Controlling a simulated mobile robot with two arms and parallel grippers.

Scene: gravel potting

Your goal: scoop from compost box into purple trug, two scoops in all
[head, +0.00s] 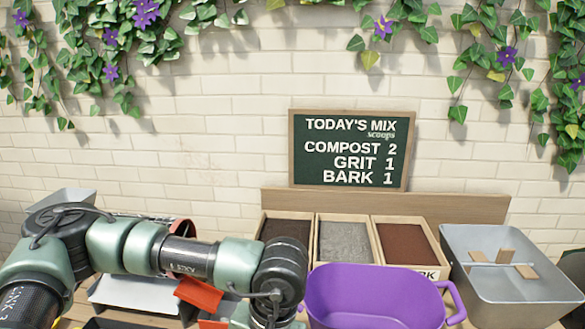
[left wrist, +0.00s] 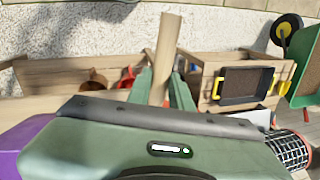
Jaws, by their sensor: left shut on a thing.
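The compost box (head: 284,226) is the leftmost of the wooden boxes along the wall in the head view, with dark compost inside. The purple trug (head: 372,296) stands in front of the boxes at the lower middle. Its inside looks empty where I can see it. A purple patch of it (left wrist: 18,150) shows at the left edge of the left wrist view. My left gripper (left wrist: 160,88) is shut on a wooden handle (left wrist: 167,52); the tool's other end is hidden. In the head view my left wrist is bent down left of the trug. My right gripper is not in view.
The grit box (head: 343,240) and bark box (head: 407,243) stand right of the compost. A grey tub (head: 510,285) with wooden pieces is at far right. A chalkboard (head: 349,150) reads compost 2, grit 1, bark 1. A black tray with yellow handles (left wrist: 244,86) shows in the wrist view.

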